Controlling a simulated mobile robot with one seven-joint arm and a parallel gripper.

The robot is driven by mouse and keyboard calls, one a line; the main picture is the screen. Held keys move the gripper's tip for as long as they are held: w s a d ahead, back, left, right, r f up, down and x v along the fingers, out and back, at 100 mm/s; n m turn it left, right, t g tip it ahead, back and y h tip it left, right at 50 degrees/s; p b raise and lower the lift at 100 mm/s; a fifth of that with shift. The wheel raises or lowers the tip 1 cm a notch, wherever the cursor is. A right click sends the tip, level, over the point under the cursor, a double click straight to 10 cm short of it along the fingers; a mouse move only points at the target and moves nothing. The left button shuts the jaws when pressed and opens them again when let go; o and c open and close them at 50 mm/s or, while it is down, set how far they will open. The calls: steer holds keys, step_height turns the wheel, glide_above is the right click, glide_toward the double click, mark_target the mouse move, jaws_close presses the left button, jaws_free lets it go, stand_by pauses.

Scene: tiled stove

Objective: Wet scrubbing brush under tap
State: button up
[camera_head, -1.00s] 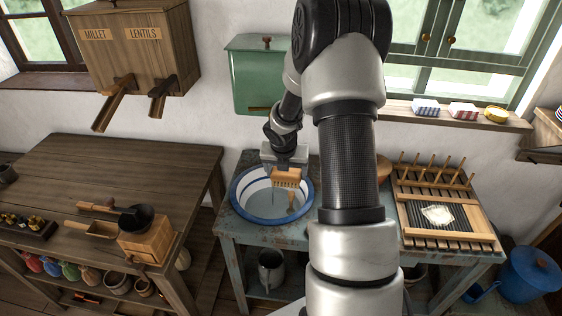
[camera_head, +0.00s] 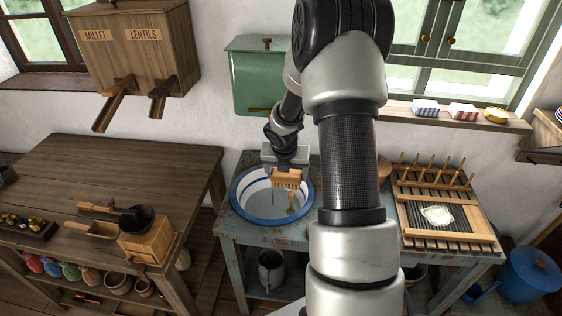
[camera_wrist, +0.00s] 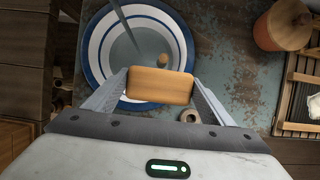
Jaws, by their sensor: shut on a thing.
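My gripper (camera_wrist: 158,88) is shut on the wooden scrubbing brush (camera_wrist: 160,85), whose plain back fills the space between the fingers in the wrist view. In the head view the brush (camera_head: 286,179) hangs level over the white basin with blue rings (camera_head: 240,208), bristles pointing down. The green wall tank (camera_head: 258,85) hangs behind the basin, with a small tap at its lower edge. In the wrist view a thin grey stream-like streak (camera_wrist: 124,28) runs down into the basin, left of the brush. I cannot tell whether it touches the bristles.
The basin stands on a worn blue-grey table (camera_head: 240,237). A slatted drying rack with pegs (camera_head: 450,235) lies to the right. A brown table (camera_head: 90,170) with a grinder is on the left. My arm hides the table's middle.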

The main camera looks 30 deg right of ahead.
mark_target(290, 180)
steer(key=shift+s+a+r+p, duration=0.25)
steer(key=shift+s+r+p, duration=0.2)
steer(key=shift+s+r, duration=0.55)
steer(key=shift+s+a+r+p, duration=0.25)
steer(key=shift+s+r+p, duration=0.2)
steer(key=shift+s+r, duration=0.5)
steer(key=shift+s+f, duration=0.1)
steer(key=shift+f, duration=0.1)
steer(key=shift+a, duration=0.1)
